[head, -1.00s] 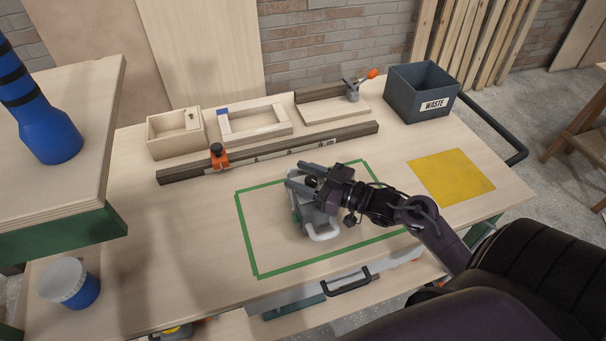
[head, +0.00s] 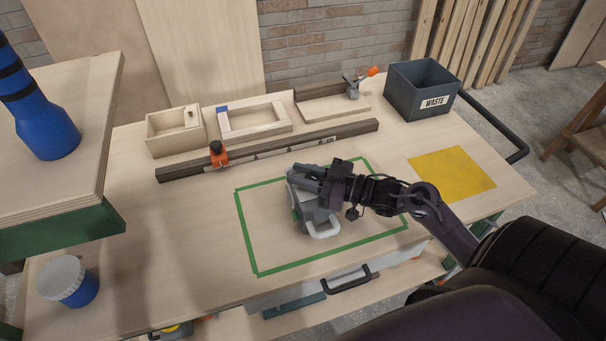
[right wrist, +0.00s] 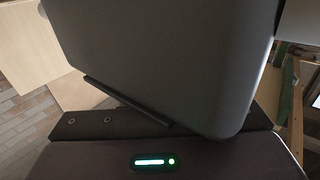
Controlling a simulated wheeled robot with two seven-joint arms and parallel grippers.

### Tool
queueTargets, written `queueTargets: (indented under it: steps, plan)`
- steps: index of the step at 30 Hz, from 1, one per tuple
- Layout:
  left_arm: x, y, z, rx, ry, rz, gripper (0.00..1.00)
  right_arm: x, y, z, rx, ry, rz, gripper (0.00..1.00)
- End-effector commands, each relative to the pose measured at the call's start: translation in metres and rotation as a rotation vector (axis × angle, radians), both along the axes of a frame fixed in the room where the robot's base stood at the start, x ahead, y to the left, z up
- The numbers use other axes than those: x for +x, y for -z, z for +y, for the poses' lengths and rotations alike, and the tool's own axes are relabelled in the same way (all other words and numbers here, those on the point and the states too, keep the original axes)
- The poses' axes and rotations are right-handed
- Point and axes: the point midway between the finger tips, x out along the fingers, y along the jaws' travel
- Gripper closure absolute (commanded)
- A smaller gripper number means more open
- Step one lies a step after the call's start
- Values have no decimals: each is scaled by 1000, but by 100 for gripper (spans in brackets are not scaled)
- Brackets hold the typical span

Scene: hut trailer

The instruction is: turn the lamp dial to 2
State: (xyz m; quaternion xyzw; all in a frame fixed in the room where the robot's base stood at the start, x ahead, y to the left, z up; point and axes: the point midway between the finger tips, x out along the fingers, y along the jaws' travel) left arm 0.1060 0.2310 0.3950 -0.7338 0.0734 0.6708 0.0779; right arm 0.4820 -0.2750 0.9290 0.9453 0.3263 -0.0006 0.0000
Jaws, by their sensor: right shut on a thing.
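The lamp (head: 316,217) is a small grey unit with a pale handle. It stands inside the green taped rectangle on the bench. My right gripper (head: 297,176) is over the top of the lamp, shut on its dial, with the fingers pointing left. The gripper hides the dial, so its setting cannot be read. In the right wrist view, a large dark grey shape fills the middle close to the camera, and neither dial nor marks show. My left gripper is not in view.
A dark rail with an orange clamp (head: 217,155) lies behind the lamp. Wooden boxes and a jig stand at the back. A grey waste bin (head: 421,90) and yellow sheet (head: 451,174) are right. A raised shelf with a blue bottle (head: 46,128) is left.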

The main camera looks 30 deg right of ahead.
Motion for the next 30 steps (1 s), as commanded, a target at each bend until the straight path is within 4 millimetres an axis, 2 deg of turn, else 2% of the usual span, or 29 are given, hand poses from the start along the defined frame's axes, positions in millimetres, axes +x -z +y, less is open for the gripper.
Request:
queueTargets:
  steps: [8,13,18,30]
  plan:
    - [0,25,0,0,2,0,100,-1,4,1,-7,-233,-3,98]
    - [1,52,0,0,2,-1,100,-4,6,3,-6,-392,-4,98]
    - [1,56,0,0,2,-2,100,-6,1,5,0,-448,-2,98]
    - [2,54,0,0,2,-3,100,-6,-1,5,1,-446,-2,98]
